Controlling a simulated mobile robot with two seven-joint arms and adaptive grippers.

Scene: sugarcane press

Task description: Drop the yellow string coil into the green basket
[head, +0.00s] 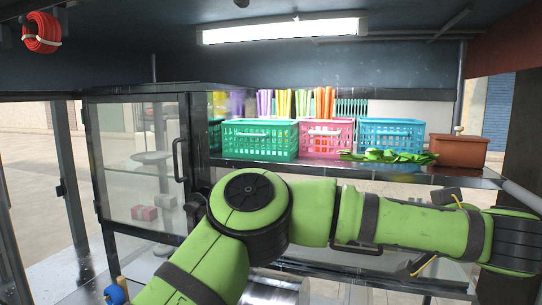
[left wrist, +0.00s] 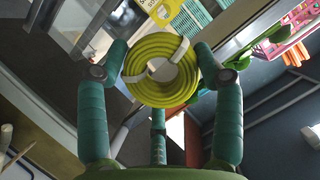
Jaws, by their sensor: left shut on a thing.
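The yellow string coil (left wrist: 136,88) is a thick ring with white bands, seen in the left wrist view. My left gripper (left wrist: 160,68) is shut on it, with its teal fingers on both sides and a third finger below. The green basket (head: 258,142) stands on the shelf in the head view, left of the pink basket. In the left wrist view a teal slatted surface shows behind the coil at the top, but I cannot tell if it is this basket. In the head view my left arm crosses the front; its gripper is hidden or outside the picture. My right gripper is not in view.
A pink basket (head: 326,140), a blue basket (head: 391,135) and a brown box (head: 459,151) stand right of the green basket. Green straps (head: 388,156) lie on the shelf edge. A glass cabinet (head: 140,170) stands left. A red coil (head: 41,33) hangs at upper left.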

